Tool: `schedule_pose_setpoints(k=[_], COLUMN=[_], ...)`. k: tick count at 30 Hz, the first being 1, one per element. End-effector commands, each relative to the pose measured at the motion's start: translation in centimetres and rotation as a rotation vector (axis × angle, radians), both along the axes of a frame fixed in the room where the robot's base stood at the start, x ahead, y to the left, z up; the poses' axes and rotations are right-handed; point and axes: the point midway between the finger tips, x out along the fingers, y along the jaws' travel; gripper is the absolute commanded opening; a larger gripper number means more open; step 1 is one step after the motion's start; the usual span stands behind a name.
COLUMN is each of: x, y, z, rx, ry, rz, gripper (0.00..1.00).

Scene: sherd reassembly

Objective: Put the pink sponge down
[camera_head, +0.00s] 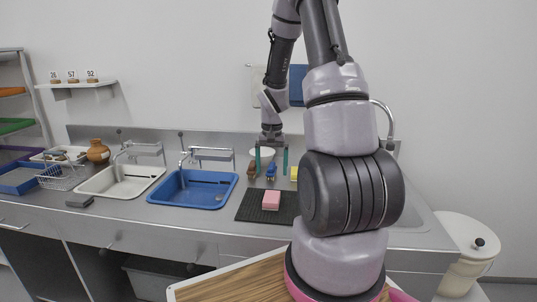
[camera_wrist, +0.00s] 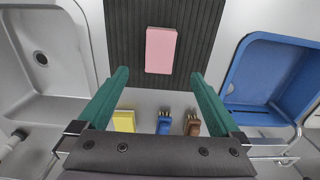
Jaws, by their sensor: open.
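The pink sponge (camera_head: 271,200) lies flat on a dark ribbed mat (camera_head: 250,211) on the steel counter. In the wrist view the sponge (camera_wrist: 161,50) sits on the mat (camera_wrist: 124,45), just beyond the fingertips and between their lines. My gripper (camera_head: 271,172) hangs above the counter behind the sponge, fingers pointing down. In the wrist view its two green fingers (camera_wrist: 160,73) are spread wide, with nothing between them; the sponge is apart from both.
A blue basin (camera_head: 193,188) and a white sink (camera_head: 120,181) are left of the mat. A yellow block (camera_wrist: 124,121), a blue brush (camera_wrist: 164,123) and a brown brush (camera_wrist: 192,125) stand behind the mat. A faucet (camera_head: 386,120) rises at right.

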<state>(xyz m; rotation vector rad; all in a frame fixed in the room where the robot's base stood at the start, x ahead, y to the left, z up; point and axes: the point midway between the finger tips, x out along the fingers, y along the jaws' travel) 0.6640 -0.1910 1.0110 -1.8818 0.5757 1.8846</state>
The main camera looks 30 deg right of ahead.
Motion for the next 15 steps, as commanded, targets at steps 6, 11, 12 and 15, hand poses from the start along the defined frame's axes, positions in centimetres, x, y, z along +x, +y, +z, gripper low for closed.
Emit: schedule_pose_setpoints(k=[6,11,12,15], x=[-0.1,-1.4,-2.1,-4.0], y=[0.8,2.9,3.7,5.4], z=[3.6,11.1,13.0,17.4], rx=[-0.009,-0.019,-0.019,-0.014], ry=[-0.046,-0.149,-0.177,-0.248], rz=[0.013,0.04,0.049,0.07], gripper=[1.0,1.0,1.0,1.0])
